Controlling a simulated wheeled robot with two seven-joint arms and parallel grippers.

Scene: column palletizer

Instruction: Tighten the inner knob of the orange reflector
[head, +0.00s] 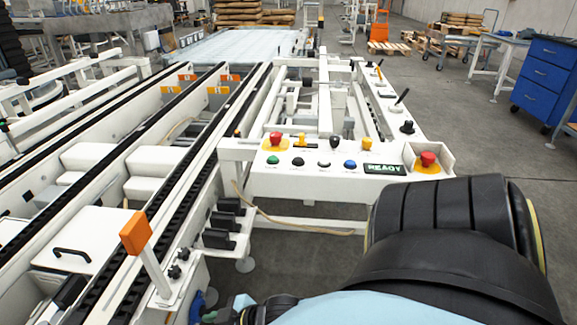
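The orange reflector (135,232) stands at the lower left, on top of a slanted white post beside the conveyor rail. The post rises from a white bracket plate (168,296). Two small black knobs sit on this plate to the right of the post: a nearer one (174,272) and a farther one (184,254). How tight they are cannot be seen. My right arm comes in from the lower right and reaches left along the bottom edge. Blue and dark parts at its end, seemingly my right gripper (203,307), are just right of the plate, apart from the knobs. My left gripper is out of view.
A white control panel (232,180) with coloured buttons and a READY display stands ahead. Black conveyor rails (185,205) run away at the left. More orange reflectors (187,77) are farther back. A cable hangs under the panel. Open floor (310,262) lies below the panel.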

